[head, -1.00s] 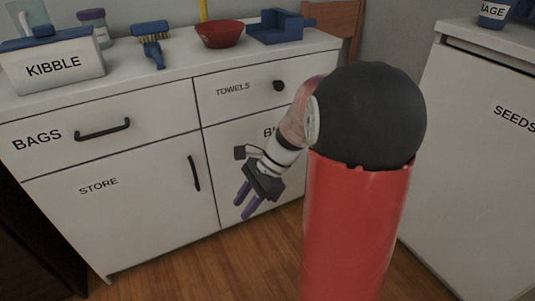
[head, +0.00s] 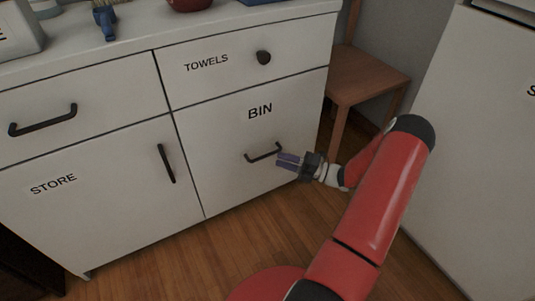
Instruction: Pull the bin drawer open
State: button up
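The bin drawer (head: 225,150) is the large white lower right front of the cabinet, labelled BIN. It looks shut, flush with the fronts around it. Its dark bar handle (head: 262,154) is set slightly tilted below the label. My gripper (head: 280,159) points left, with its purple fingers at the right end of the handle. The fingers look close together, one above the other. I cannot tell whether they touch the handle or have any of it between them.
The towels drawer (head: 220,80) with a round knob is above, and the store door (head: 90,190) with an upright handle is to the left; both look shut. A wooden chair (head: 365,75) stands right of the cabinet. Wooden floor (head: 190,255) in front is clear.

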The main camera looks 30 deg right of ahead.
aim_at(266, 156)
jog(key=x, duration=0.6)
jog(key=shift+w+a, duration=0.15)
jog(key=shift+a, duration=0.15)
grip_shut()
